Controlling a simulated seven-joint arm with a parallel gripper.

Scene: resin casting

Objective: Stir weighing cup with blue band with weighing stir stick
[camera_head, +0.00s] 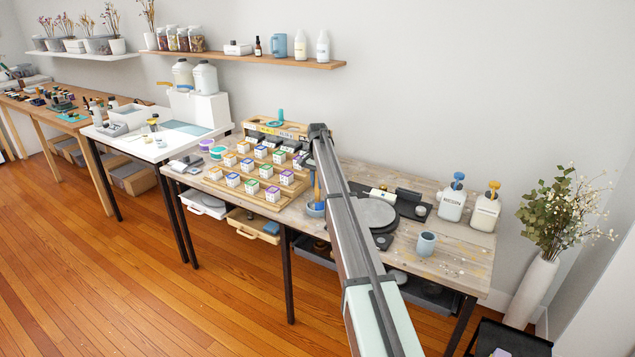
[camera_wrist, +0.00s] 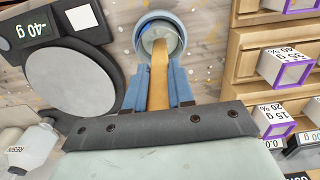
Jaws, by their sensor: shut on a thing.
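My gripper (camera_wrist: 157,82) is shut on a tan wooden stir stick (camera_wrist: 158,72), held between its blue fingers. The stick's far end reaches into the weighing cup with the blue band (camera_wrist: 139,34). Pale contents show inside the cup, and the stick's tip is not clear. In the head view the cup (camera_head: 315,211) stands on the workbench just left of my arm. My gripper (camera_head: 317,190) is directly above it there, small and partly hidden by the arm.
A round-plate scale (camera_wrist: 68,80) reading -40 g lies left of the cup in the wrist view. Wooden racks (camera_wrist: 243,55) of labelled boxes stand to the right. Another blue cup (camera_head: 426,244) and a resin bottle (camera_head: 452,204) stand farther right on the bench (camera_head: 468,262).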

